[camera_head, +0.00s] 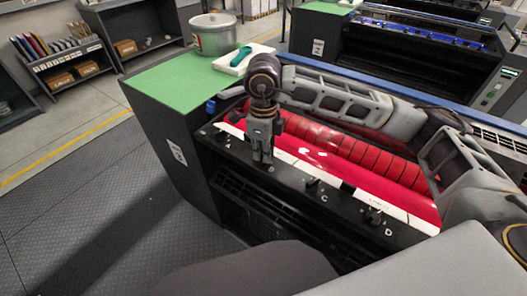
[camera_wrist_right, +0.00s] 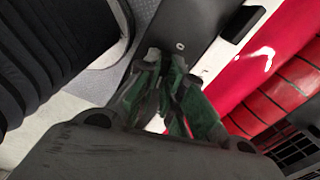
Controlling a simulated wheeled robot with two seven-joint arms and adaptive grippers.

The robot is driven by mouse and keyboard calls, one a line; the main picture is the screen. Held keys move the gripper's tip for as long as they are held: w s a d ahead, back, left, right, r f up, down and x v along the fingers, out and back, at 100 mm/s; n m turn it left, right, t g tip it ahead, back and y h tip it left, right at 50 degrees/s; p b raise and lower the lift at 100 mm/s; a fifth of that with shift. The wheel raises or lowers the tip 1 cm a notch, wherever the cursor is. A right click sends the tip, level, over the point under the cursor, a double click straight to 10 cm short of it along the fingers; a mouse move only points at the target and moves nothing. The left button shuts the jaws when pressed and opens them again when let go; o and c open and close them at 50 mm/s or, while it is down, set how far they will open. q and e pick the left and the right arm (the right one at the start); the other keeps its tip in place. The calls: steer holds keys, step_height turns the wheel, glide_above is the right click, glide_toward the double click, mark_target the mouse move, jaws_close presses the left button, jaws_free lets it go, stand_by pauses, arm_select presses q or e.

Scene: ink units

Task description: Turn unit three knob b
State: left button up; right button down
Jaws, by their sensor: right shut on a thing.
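The red ink unit (camera_head: 330,160) lies in front of me, with a dark front rail carrying a row of small black knobs. Knob C (camera_head: 312,185) and knob D (camera_head: 373,215) stand clear to the right. My right gripper (camera_head: 262,160) points down onto the rail at the letter B, left of knob C, and is shut on knob b. Knob b itself is hidden by the fingers. In the right wrist view the green-padded fingers (camera_wrist_right: 168,92) are close together over the dark rail. My left gripper is not in view.
A green-topped cabinet end (camera_head: 160,85) bears a metal pot (camera_head: 213,38) and a white tray with a green tool (camera_head: 240,57). Another unit (camera_head: 400,60) stands behind. Shelves (camera_head: 65,62) are at the far left. The floor (camera_head: 75,190) at left is clear.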

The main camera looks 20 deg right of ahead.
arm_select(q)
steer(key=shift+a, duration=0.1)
arm_select(e)
steer(key=shift+r, duration=0.1)
steer(key=c, duration=1.5)
jaws_free()
steer(key=shift+c, duration=0.2)
steer(key=shift+r, duration=0.75)
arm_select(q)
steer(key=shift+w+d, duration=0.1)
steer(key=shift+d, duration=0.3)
arm_select(e)
step_height(320, 180, up, 10)
steer(key=shift+r, duration=0.2)
